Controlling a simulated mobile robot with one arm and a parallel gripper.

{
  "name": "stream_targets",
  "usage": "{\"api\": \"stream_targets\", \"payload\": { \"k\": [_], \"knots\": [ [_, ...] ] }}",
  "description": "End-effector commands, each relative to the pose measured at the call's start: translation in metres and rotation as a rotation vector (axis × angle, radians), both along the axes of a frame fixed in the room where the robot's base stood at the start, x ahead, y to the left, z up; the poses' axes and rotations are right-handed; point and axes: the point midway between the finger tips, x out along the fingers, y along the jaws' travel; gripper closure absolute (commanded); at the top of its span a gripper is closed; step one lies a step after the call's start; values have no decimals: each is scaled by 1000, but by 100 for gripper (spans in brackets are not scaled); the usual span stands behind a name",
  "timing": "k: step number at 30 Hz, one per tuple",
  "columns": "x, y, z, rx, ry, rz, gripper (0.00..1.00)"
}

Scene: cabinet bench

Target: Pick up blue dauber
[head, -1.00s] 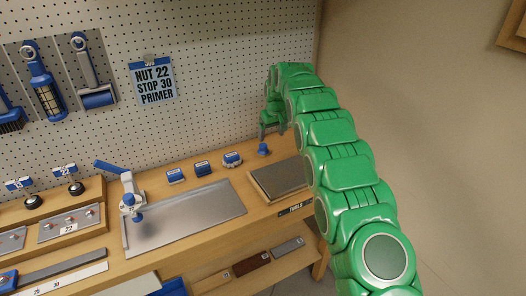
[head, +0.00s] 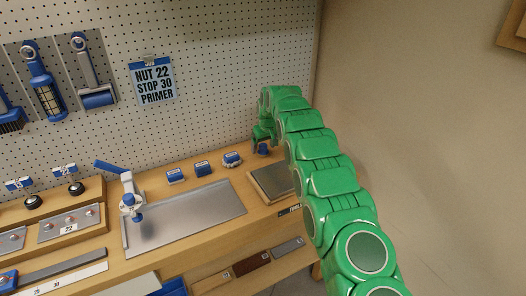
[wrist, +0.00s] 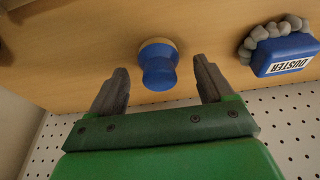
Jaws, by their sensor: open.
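The blue dauber (wrist: 158,68) stands on the wooden bench, a small blue knob with a pale tan base. In the wrist view my gripper (wrist: 156,82) is open, with its grey fingers on either side of the dauber's near end. The gap between them is empty apart from the dauber in line with it, and no contact shows. In the head view the dauber (head: 263,149) is partly covered by my gripper (head: 262,140), which is over it near the back of the bench.
A blue duster (wrist: 285,50) with grey bristles lies to the right in the wrist view. In the head view, blue blocks (head: 203,168) stand left of the dauber. A grey pad in a wooden frame (head: 271,182) lies in front. The pegboard (head: 220,70) rises close behind.

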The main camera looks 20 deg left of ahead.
Motion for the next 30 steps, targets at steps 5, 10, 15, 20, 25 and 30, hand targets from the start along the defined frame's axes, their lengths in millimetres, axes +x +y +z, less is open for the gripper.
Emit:
{"api": "stream_targets", "payload": {
  "k": [5, 10, 15, 20, 25, 30],
  "knots": [
    [3, 3, -16, 0, 1, 0, 19],
    [3, 3, -16, 0, 0, 0, 19],
    [3, 3, -16, 0, 0, 0, 35],
    [3, 3, -16, 0, 0, 0, 59],
    [3, 3, -16, 0, 0, 0, 83],
    [3, 3, -15, 0, 0, 0, 83]
  ]
}}
